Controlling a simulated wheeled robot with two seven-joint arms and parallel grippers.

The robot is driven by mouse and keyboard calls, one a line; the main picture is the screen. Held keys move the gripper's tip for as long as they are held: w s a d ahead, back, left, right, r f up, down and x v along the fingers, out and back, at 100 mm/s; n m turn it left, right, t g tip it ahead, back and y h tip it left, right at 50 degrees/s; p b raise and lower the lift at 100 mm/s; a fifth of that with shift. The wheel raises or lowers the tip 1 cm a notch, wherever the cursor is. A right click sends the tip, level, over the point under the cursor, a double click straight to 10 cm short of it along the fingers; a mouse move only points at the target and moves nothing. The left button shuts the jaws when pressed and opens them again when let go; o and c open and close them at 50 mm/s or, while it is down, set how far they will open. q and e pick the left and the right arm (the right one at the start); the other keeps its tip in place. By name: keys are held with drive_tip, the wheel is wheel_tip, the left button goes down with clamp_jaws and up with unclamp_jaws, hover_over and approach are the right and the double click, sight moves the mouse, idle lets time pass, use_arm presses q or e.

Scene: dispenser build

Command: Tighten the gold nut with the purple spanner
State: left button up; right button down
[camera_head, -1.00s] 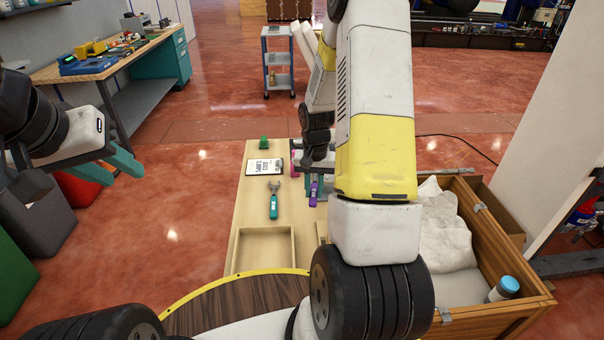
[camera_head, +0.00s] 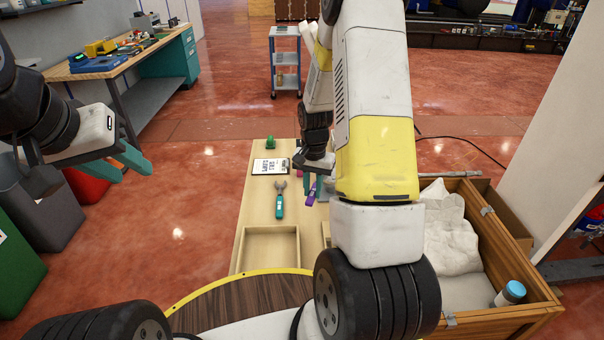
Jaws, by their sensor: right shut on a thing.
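The purple spanner (camera_head: 311,193) shows only as a short purple piece at my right gripper (camera_head: 318,185), over the right part of the light wooden board. The gripper is shut on it, and its teal fingers show partly beside my arm. The spanner's head and the gold nut cannot be made out; my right arm covers that side. My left gripper (camera_head: 134,166) is empty, its teal fingers apart, over the red floor well left of the board.
A teal-handled spanner (camera_head: 280,200) and a clipboard (camera_head: 271,167) lie on the board (camera_head: 253,208), with a small green part (camera_head: 270,142) at its far end. A shallow tray (camera_head: 271,230) is at its near end. A wooden crate (camera_head: 520,250) with white cloth stands right.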

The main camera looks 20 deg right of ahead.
drive_tip(key=shift+w+a+m, duration=0.2)
drive_tip(key=shift+a+m, duration=0.05)
drive_tip(key=shift+m, duration=0.05)
drive_tip(key=shift+w+a+m, duration=0.8)
drive_tip(key=shift+a+m, duration=0.1)
drive_tip(key=shift+m, duration=0.2)
drive_tip(key=shift+w, duration=0.1)
drive_tip(key=shift+w+a+m, duration=0.7)
drive_tip(key=shift+w+m, duration=0.2)
drive_tip(key=shift+m, duration=0.2)
drive_tip(key=shift+s+d+n, duration=0.3)
drive_tip(key=shift+s+n, duration=0.15)
drive_tip(key=shift+n, duration=0.05)
